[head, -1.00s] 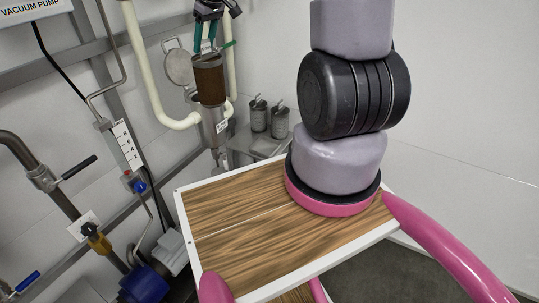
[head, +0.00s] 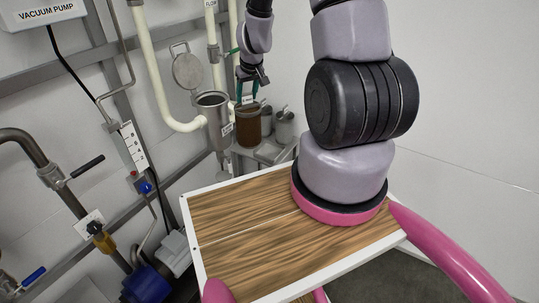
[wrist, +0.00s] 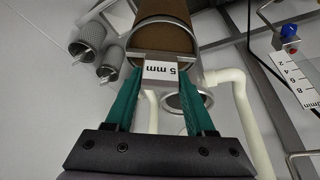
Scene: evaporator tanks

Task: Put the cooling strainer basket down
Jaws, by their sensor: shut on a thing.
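The strainer basket (head: 248,128) is a brown-sided cylinder. It hangs roughly upright from my gripper (head: 248,93), right of the open strainer housing (head: 213,108) and apart from its mouth. In the wrist view the basket (wrist: 165,38) shows behind a tag reading "5 mm" (wrist: 163,72). The teal fingers of my gripper (wrist: 161,82) are shut on its tagged handle. The basket's lower end is near the grey shelf (head: 270,152); I cannot tell whether it touches. The housing's round lid (head: 187,70) stands open.
Two grey mesh baskets (head: 284,127) stand at the right of the shelf, close to the held basket; they also show in the wrist view (wrist: 88,33). A cream pipe (head: 155,95) runs left of the housing. My wood-topped base fills the foreground.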

